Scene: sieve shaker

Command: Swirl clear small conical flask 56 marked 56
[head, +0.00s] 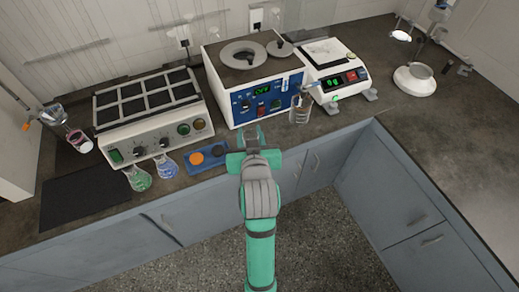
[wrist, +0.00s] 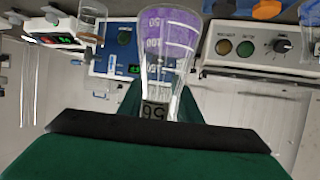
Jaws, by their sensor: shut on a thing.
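My gripper (head: 255,135) is in front of the bench equipment in the head view, a little above the bench's front edge. In the wrist view the dark finger pads (wrist: 160,128) are shut on a clear small conical flask (wrist: 167,60). A label reading 56 shows upside down near the pads. The flask's wide end is at the top of that upside-down view, with purple colour and scale marks in it. In the head view I cannot clearly make out the flask at the fingers.
Behind the gripper stands a blue-fronted device (head: 266,100). A balance (head: 334,75) is to its right, with a glass beaker (head: 299,110) in front. At left are a multi-plate heater (head: 150,112), green (head: 138,178) and blue (head: 166,166) flasks, and a blue tray (head: 206,158).

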